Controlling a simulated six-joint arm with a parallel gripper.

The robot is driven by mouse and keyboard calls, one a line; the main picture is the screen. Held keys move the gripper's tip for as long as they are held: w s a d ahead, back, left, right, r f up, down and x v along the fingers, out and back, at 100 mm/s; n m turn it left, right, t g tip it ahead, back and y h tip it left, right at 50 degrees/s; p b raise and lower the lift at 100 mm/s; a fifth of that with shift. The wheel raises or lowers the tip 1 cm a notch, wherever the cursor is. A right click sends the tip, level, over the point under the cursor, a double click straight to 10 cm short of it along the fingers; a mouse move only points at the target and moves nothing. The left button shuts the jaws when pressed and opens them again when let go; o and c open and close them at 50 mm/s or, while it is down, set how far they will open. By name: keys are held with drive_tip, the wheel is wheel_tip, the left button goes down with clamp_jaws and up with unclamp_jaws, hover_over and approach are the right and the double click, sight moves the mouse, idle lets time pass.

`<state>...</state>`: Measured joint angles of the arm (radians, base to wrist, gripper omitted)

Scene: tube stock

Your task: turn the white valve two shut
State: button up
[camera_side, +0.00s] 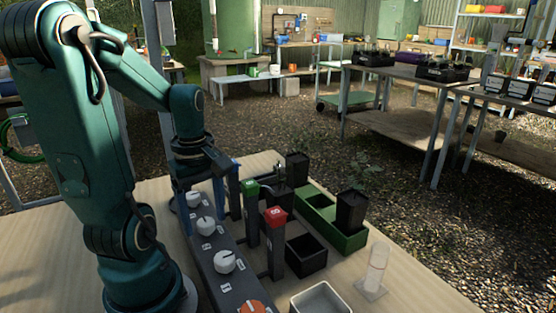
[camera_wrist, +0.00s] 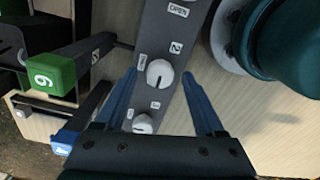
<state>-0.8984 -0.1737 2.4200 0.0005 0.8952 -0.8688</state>
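The valve marked 2 is a white round knob (camera_wrist: 159,73) with a dark pointer line, on a grey panel (camera_wrist: 192,15). Its number label is just above it in the wrist view. In the side view it appears to be the middle white knob (camera_side: 205,226). My gripper (camera_wrist: 160,72) is open, with blue fingers apart on either side of this knob and free space between finger and knob. The side view shows my gripper (camera_side: 208,190) pointing down over the panel's far end. Whether the fingers are level with the knob is unclear.
Another white knob (camera_wrist: 143,123) is close below in the wrist view. The side view shows a nearer white knob (camera_side: 224,261) and an orange one (camera_side: 252,307). Green (camera_side: 250,187) and red (camera_side: 275,216) blocks on dark posts stand right of the panel, beside black containers.

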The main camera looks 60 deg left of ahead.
clamp_jaws()
drive_tip(key=shift+m, duration=0.3)
drive_tip(key=m, duration=0.3)
drive_tip(key=shift+m, duration=0.4)
drive_tip(key=m, duration=0.4)
drive_tip(key=shift+m, duration=0.3)
drive_tip(key=m, duration=0.8)
drive_tip(key=shift+d+m, duration=0.1)
drive_tip(key=shift+m, duration=0.5)
